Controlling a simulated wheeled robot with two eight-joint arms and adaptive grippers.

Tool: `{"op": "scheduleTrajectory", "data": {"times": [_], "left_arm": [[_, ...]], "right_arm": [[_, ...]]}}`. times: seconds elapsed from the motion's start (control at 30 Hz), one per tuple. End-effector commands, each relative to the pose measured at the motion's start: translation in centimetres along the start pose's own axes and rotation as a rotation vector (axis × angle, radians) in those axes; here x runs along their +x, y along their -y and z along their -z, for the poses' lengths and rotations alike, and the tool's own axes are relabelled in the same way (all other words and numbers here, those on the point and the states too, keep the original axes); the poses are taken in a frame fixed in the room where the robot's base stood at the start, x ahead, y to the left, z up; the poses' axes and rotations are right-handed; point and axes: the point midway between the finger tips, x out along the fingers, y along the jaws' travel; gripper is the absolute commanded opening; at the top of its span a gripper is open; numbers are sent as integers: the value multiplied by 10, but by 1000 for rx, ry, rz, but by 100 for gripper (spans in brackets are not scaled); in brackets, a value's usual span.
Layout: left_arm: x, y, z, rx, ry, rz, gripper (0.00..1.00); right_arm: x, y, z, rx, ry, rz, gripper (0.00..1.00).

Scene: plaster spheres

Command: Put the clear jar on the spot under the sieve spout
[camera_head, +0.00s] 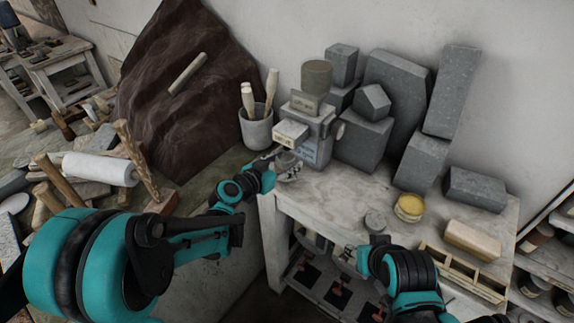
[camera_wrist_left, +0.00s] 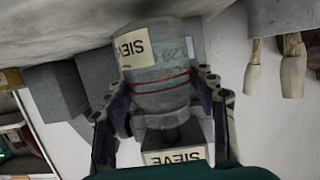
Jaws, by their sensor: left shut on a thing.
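The clear jar (camera_wrist_left: 160,88) has red lines and a "SIEVE" label. My left gripper (camera_wrist_left: 162,98) is shut around its sides, one finger on each side. In the head view the left gripper (camera_head: 287,167) holds the jar at the left rear of the white table, just below the front box of the sieve (camera_head: 313,140). The sieve is a grey machine with pale labels; its label also shows in the left wrist view (camera_wrist_left: 174,158). The spot under the spout is hidden. I cannot tell whether the jar touches the tabletop. My right gripper (camera_head: 349,255) is at the table's front edge; its jaws are unclear.
A pot of wooden tools (camera_head: 257,130) stands left of the sieve. Grey blocks (camera_head: 364,135) stand behind and right of it. A yellow-lidded tin (camera_head: 409,207), a small grey disc (camera_head: 375,222) and a wooden rack (camera_head: 465,270) are at the right. The middle tabletop is clear.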

Motion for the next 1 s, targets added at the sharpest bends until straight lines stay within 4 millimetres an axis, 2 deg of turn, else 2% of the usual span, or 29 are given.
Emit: {"op": "scheduleTrajectory", "data": {"times": [0.03, 0.07, 0.13, 0.5, 0.53, 0.6, 1.0], "left_arm": [[10, -1, 2, 1, -1, -2, 15], [12, 0, -3, 1, -1, -1, 15], [13, 0, -12, 0, -1, 1, 15], [14, 0, -16, 0, -1, 1, 15], [13, 0, -16, 0, 0, 0, 62], [13, 0, -15, 0, 0, 0, 77], [11, 0, -10, 0, 0, 1, 77]], "right_arm": [[2, 0, -2, 0, 0, 0, 40], [5, 0, -3, 0, 0, 0, 40], [8, 0, -6, 0, 0, 0, 40], [10, 0, -7, 0, 0, 0, 40], [10, 0, -7, 0, 0, 0, 40], [9, 0, -7, 0, 0, 0, 40], [5, 0, -4, 0, 0, 0, 40]]}}
